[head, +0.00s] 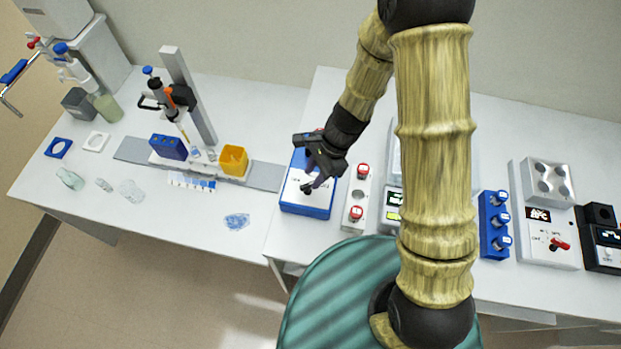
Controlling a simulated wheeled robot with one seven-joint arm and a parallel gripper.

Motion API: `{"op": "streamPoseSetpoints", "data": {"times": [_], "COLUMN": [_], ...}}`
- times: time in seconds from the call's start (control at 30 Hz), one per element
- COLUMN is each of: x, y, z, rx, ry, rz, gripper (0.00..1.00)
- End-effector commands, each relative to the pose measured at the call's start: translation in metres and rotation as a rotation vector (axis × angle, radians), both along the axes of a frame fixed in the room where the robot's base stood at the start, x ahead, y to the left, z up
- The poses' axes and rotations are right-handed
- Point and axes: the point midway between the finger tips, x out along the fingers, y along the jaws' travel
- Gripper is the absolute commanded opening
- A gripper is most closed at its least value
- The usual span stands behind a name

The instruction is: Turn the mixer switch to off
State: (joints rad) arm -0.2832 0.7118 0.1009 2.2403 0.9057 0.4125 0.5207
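The likely mixer is a blue box (307,211) with a pale top panel, on the right-hand bench. Its switch is a small dark knob (307,188) on that panel with lettering beside it; the lettering is too small to read surely. My gripper (311,180) is over the panel, reaching down from the upper right, with its fingertips at or very near the knob. I cannot tell whether they touch it or how far apart the fingers are. My gripper and wrist hide the far part of the box.
Further right are a blue rack (494,225) and a white device with a red switch (559,244). A yellow container (233,160) and pipette stand (188,95) are left.

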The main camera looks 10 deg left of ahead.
Motion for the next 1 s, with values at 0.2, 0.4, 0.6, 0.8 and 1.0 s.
{"op": "streamPoseSetpoints", "data": {"times": [0.2,0.4,0.6,0.8,1.0], "x": [-0.005,-0.006,-0.006,-0.006,-0.006], "y": [0.009,0.010,0.010,0.010,0.010], "z": [-0.025,-0.029,-0.029,-0.029,-0.029], "rx": [0.000,0.000,0.000,0.000,0.000], "ry": [0.001,0.000,0.000,-0.001,-0.001], "rz": [0.000,-0.001,0.000,0.000,0.007], "gripper": [0.33,0.33,0.25,0.00,0.00]}}
